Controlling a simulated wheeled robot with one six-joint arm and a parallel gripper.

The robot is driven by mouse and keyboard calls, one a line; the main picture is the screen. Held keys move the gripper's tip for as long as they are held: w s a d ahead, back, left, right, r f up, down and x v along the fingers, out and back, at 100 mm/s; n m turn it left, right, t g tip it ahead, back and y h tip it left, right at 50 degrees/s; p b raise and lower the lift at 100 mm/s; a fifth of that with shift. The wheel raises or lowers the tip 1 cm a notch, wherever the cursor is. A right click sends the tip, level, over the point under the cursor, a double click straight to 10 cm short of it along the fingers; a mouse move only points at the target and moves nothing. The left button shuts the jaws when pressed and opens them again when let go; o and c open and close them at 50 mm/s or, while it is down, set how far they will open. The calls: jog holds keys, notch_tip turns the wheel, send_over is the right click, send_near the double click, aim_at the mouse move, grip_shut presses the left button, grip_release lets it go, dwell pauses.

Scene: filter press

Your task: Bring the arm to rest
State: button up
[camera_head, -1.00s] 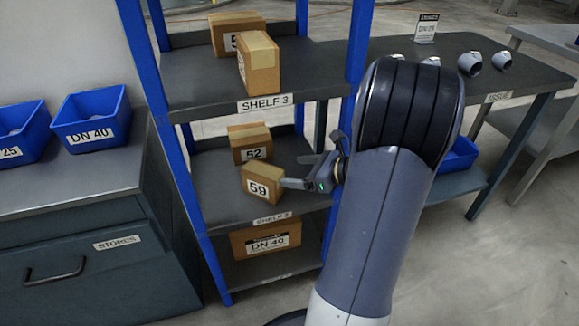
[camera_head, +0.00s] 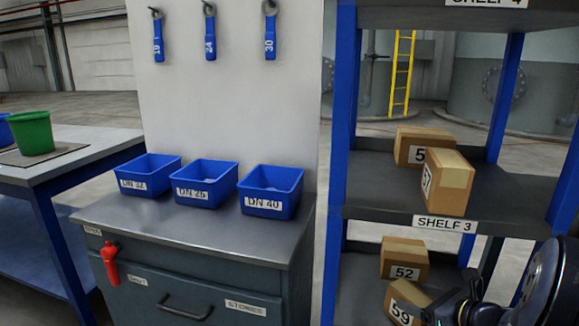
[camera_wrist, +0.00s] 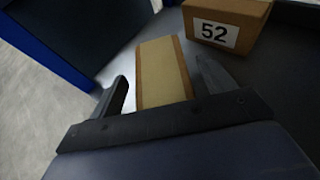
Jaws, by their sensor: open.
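My gripper (camera_wrist: 160,72) is open in the wrist view, one finger on each side of a cardboard box with a pale tape strip (camera_wrist: 163,75). In the head view this is the box marked 59 (camera_head: 403,303), tilted on the lower shelf, with my gripper (camera_head: 432,312) close at its right side. Whether the fingers touch the box I cannot tell. Most of my arm is out of the head view; a dark round part of it shows at the lower right edge.
The box marked 52 (camera_head: 404,259) sits just behind; it also shows in the wrist view (camera_wrist: 228,22). Two more boxes stand on the shelf above (camera_head: 385,195). Blue rack posts (camera_head: 341,110) flank the shelves. A cabinet (camera_head: 190,225) with blue bins stands left.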

jog(key=shift+b+x, duration=0.35)
jog(key=shift+x, duration=0.8)
jog(key=shift+w, duration=0.1)
jog(key=shift+r+p, duration=1)
jog(key=shift+p, duration=0.1)
jog(key=shift+f, duration=0.1)
